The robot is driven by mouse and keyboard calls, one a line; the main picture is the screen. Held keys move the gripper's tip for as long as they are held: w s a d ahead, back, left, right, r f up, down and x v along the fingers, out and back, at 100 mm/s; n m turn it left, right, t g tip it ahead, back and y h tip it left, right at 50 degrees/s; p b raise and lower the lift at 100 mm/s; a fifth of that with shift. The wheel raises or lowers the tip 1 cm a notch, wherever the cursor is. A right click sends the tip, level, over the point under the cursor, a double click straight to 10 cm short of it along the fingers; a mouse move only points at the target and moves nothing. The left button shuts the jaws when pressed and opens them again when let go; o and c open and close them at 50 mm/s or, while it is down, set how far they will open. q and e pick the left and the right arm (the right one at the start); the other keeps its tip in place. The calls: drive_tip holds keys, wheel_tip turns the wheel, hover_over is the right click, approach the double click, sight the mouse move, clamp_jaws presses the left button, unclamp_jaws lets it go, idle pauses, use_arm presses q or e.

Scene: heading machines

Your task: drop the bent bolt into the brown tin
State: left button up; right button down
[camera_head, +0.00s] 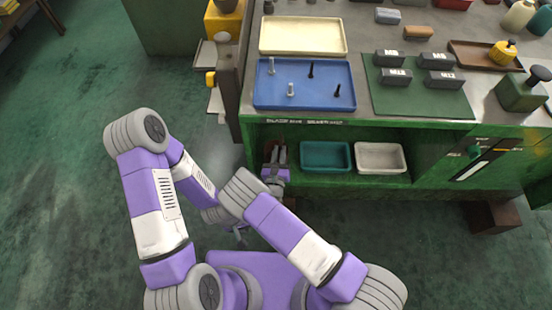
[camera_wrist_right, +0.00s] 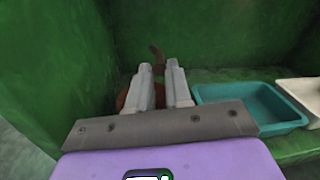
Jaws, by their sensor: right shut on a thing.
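My right gripper (camera_head: 279,150) reaches into the open green shelf under the bench, at its left end. In the right wrist view its fingers (camera_wrist_right: 159,70) are shut on the bent bolt (camera_wrist_right: 157,56), a brown, crooked piece that shows between and beyond the fingertips. The brown tin (camera_wrist_right: 124,100) lies behind and below the fingers in that view, mostly hidden by them. In the head view only a little of the brown tin (camera_head: 268,145) shows beside the gripper. My left gripper (camera_head: 240,236) is low beside my base, mostly hidden by my arm; its jaws are unclear.
A teal tray (camera_head: 325,170) and a whitish tray (camera_head: 380,172) stand on the shelf to the right. The green side wall (camera_wrist_right: 60,60) is close on the left. Above, a blue tray (camera_head: 330,101) holds several bolts, beside a green mat (camera_head: 420,103) with labelled blocks.

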drive_tip(key=shift+f+b, duration=0.3)
drive_tip(key=shift+f, duration=0.35)
drive_tip(key=c, duration=1)
unclamp_jaws()
drive_tip(key=shift+o, duration=0.2)
drive_tip(key=shift+r, duration=0.15)
wheel_tip(320, 180, up, 10)
drive_tip(key=p, duration=0.4)
